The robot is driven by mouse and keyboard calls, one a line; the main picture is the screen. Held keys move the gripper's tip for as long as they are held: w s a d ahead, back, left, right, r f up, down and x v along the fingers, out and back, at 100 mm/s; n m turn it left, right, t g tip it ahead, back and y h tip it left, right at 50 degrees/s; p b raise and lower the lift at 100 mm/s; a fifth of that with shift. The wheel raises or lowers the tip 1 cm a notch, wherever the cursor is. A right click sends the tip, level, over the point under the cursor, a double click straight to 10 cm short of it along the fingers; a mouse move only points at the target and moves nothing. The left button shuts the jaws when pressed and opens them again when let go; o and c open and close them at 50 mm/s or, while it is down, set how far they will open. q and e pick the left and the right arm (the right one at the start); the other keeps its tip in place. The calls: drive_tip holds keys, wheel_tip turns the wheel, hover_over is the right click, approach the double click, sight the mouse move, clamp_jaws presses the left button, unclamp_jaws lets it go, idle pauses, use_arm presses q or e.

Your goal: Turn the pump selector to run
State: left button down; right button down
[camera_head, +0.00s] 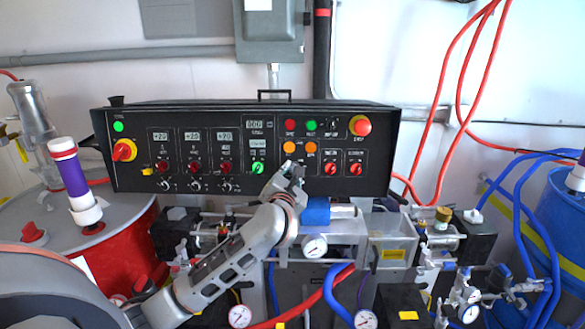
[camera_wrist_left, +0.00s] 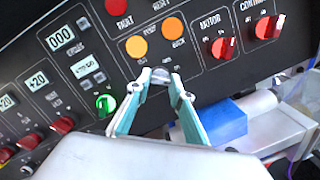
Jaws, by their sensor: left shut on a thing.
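The black control panel (camera_head: 220,120) carries several selector knobs, among them a green knob (camera_head: 257,168) and two red knobs (camera_head: 330,169) (camera_head: 355,169) at the right. I cannot tell which is the pump selector, as the labels are too small to read surely. My left gripper (camera_head: 292,170) is at the panel between the green knob and the red knobs. In the left wrist view its fingertips (camera_wrist_left: 160,76) close on a small grey piece below the orange buttons. The tips hide most of it and its pointing direction. The green knob (camera_wrist_left: 105,104) is left of the fingers, apart from the grip. My right gripper is out of view.
Orange buttons (camera_wrist_left: 137,47) sit just above the fingertips. A red emergency knob (camera_head: 361,126) is at the panel's upper right. A blue block (camera_wrist_left: 215,122), pipes and gauges (camera_head: 314,247) lie below the panel. A red drum (camera_head: 110,240) stands at the left.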

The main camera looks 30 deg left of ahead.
use_arm(q)
drive_tip(key=shift+m, duration=0.9)
drive_tip(key=c, duration=1.8)
unclamp_jaws()
drive_tip(key=v, duration=1.2)
drive_tip(key=shift+r, duration=0.2)
drive_tip(key=shift+a, duration=0.1)
